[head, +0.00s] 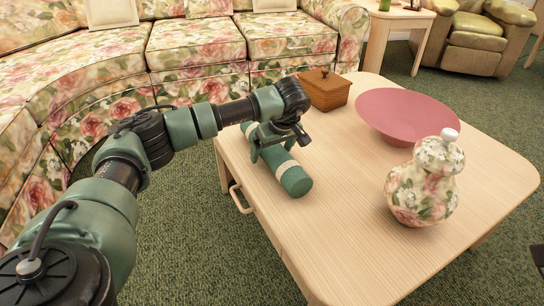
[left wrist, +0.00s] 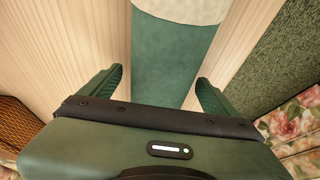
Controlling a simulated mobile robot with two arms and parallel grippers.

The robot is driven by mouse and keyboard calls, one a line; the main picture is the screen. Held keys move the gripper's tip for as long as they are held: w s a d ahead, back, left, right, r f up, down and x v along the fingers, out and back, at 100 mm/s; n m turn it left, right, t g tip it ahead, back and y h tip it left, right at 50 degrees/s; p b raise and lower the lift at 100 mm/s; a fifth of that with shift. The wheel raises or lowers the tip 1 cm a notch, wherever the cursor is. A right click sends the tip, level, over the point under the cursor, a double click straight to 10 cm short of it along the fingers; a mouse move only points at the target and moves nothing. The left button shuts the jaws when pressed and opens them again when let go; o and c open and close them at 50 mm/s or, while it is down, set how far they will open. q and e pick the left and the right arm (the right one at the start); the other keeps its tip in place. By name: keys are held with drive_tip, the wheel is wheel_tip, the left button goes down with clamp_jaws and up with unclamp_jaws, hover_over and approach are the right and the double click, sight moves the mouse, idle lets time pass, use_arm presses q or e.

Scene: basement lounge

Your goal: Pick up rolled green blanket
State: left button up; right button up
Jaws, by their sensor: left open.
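The rolled green blanket (head: 291,178) lies on the light wooden table (head: 365,240) near its left edge, with pale bands around it. In the left wrist view the blanket (left wrist: 172,55) runs between the fingers, with a pale band at the top. My left gripper (head: 276,152) is open above the blanket, its fingers on either side of it. In the left wrist view the open gripper (left wrist: 160,82) shows wood beside both fingers and no visible contact. Part of the blanket is hidden by the gripper. My right gripper is not in view.
A woven brown box (head: 325,92) stands behind the blanket. A pink bowl (head: 405,112) and a floral jar (head: 422,190) stand to the right. A floral sofa (head: 195,45) lies behind and left. The table's front middle is clear.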

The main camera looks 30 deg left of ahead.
use_arm(q)
drive_tip(key=shift+r, duration=0.1)
drive_tip(key=c, duration=1.7)
drive_tip(key=shift+c, duration=0.2)
drive_tip(key=shift+r, duration=0.15)
